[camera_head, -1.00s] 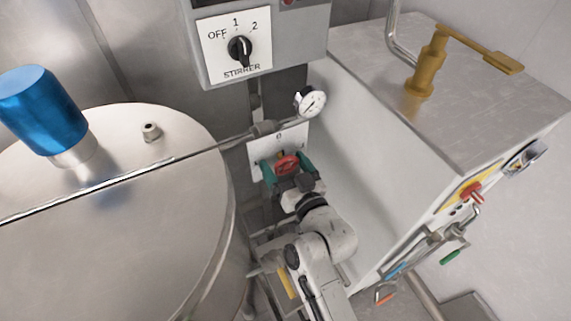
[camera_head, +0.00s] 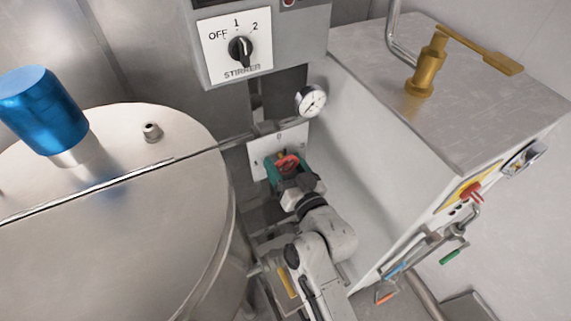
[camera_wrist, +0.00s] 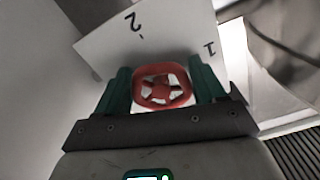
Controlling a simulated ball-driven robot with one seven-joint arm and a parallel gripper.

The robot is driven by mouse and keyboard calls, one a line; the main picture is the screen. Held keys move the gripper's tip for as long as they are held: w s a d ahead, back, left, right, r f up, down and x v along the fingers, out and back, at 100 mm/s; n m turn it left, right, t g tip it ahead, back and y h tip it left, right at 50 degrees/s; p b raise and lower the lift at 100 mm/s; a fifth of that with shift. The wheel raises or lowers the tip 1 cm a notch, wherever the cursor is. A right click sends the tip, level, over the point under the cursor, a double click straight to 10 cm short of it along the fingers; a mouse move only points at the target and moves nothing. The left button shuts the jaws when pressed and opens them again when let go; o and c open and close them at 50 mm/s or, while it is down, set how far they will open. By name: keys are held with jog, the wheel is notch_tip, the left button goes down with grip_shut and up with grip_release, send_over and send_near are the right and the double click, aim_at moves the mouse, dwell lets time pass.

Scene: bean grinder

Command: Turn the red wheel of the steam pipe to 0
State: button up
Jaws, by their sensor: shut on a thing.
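The red wheel (camera_head: 288,163) of the steam pipe sits in front of a white scale plate (camera_head: 256,149) below the thin pipe. A 0 shows at the top of the plate. My gripper (camera_head: 287,168) has teal fingers around the wheel. In the wrist view the red wheel (camera_wrist: 163,90) is between the two fingers of my gripper (camera_wrist: 163,82), which are shut on its sides. The plate (camera_wrist: 165,35) appears tilted behind it, with a 2 and a 1 visible. The wheel's pointer is hard to make out.
A large steel vessel (camera_head: 120,220) with a blue cap (camera_head: 42,108) stands at left. A stirrer control box (camera_head: 262,45) hangs above the wheel, and a round gauge (camera_head: 311,100) is beside the pipe. A metal cabinet (camera_head: 480,90) stands close at right.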

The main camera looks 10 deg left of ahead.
jog(key=o, duration=1)
jog(key=shift+c, duration=0.2)
jog(key=shift+s, duration=0.1)
jog(key=b+v, duration=0.3)
jog(key=v, duration=0.7)
jog(key=shift+s+d, duration=0.25)
jog(key=shift+d, duration=0.05)
jog(key=shift+f, duration=0.1)
